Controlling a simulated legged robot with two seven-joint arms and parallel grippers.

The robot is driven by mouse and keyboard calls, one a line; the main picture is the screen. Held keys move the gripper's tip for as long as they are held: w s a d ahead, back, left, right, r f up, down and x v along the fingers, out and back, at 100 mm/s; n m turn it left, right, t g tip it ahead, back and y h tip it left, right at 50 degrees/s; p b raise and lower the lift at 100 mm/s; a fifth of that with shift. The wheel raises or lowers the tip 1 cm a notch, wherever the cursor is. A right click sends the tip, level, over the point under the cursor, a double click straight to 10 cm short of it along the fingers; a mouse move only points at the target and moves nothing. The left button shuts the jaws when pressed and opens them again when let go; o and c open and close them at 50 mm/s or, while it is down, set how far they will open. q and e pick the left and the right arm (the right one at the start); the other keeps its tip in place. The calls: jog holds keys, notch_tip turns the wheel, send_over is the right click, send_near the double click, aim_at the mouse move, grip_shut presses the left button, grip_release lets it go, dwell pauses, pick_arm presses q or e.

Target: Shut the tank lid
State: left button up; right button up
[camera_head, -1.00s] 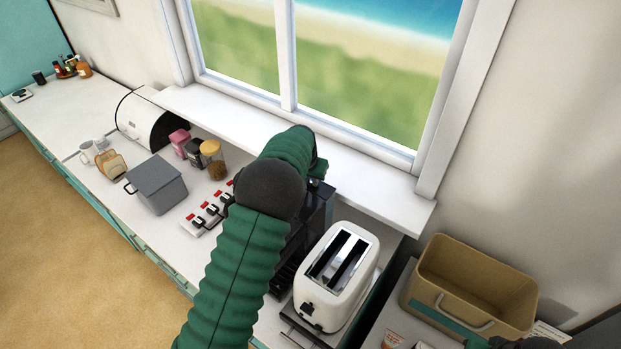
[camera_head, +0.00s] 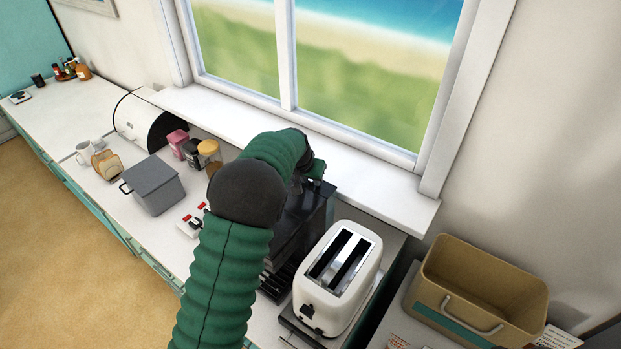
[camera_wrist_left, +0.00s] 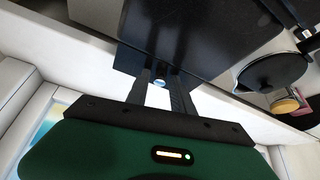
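The black coffee machine (camera_head: 298,228) stands on the counter between the window sill and the toaster, partly hidden behind my left arm. Its dark top (camera_wrist_left: 190,35) fills the upper middle of the left wrist view. My left gripper (camera_head: 314,180) is at the machine's rear top edge, beside the sill. In the wrist view its two fingers (camera_wrist_left: 160,84) stand apart at a dark bluish panel, which may be the tank lid. A small light-blue spot shows between them. I cannot tell the lid's angle or whether the fingers touch it. My right gripper is out of view.
A white toaster (camera_head: 337,275) stands close to the right of the machine. A tan bin (camera_head: 480,290) is further right. A grey pot (camera_head: 153,186), jars (camera_head: 192,152) and a red-marked switch strip (camera_head: 190,222) lie to the left. The window sill (camera_head: 385,195) runs close behind.

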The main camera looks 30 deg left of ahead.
pick_arm(q)
jog(key=shift+o, duration=0.5)
jog(key=shift+a, duration=0.1)
jog(key=shift+s+r, duration=0.15)
jog(key=shift+r, duration=0.2)
jog(key=b+v, duration=0.4)
jog(key=v, duration=1.2)
jog(key=shift+s+f, duration=0.1)
